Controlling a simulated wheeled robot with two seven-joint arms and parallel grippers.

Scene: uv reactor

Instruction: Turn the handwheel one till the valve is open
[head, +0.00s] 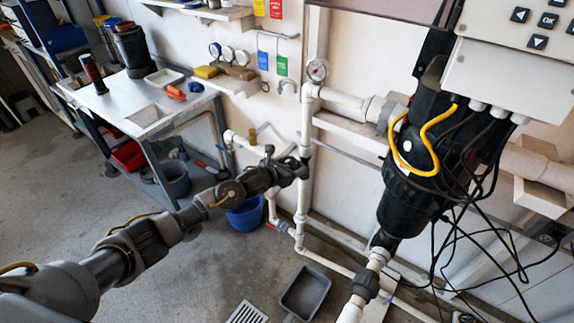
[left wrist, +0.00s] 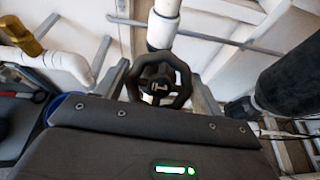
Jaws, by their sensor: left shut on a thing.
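The handwheel (left wrist: 177,99) is a small black wheel with a rounded polygonal rim and spokes, on a white vertical pipe in the left wrist view. My left gripper (head: 288,173) reaches in from the lower left to this pipe in the head view. Its grey fingers stand on either side of the wheel in the left wrist view, and it is shut on the wheel. In the head view the gripper and the dark wheel blend together, so the wheel's rim is hard to make out. My right gripper is not in view.
A pressure gauge (head: 317,70) sits on the pipe above. A black reactor body (head: 408,205) with loose cables hangs at the right. A workbench (head: 150,117) stands at the left.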

